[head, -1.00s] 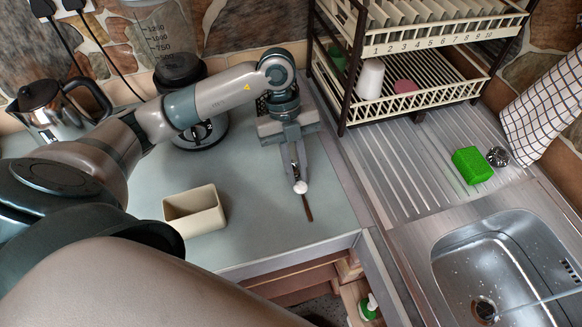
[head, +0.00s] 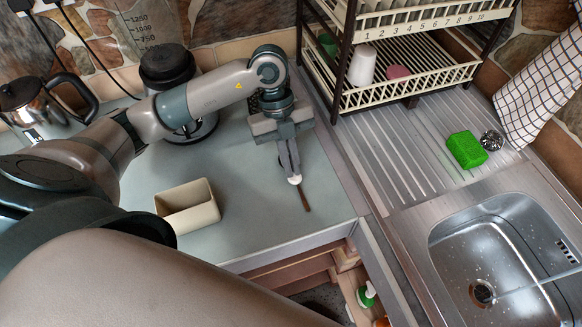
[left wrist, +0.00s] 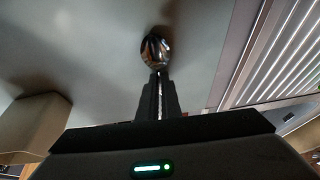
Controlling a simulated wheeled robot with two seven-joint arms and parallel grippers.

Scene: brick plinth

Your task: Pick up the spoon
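The spoon (head: 306,200) shows in the head view as a pale, shiny bowl with a thin brown strip running down-right from it, near the counter's front right corner. My left gripper (head: 293,172) reaches down to it, its two fingers close together at the bowl. In the left wrist view the shiny rounded bowl (left wrist: 157,48) sits right at the tips of the left gripper (left wrist: 157,78). A thin bright line shows between the fingers, which look shut on the spoon's neck. I cannot tell whether the spoon is clear of the counter. My right gripper is not in view.
An open beige box (head: 187,222) stands left of the gripper on the grey counter. A blender (head: 168,65) and kettle (head: 32,98) are behind. At right are a dish rack (head: 410,92), a green sponge (head: 466,149) and the sink (head: 500,215).

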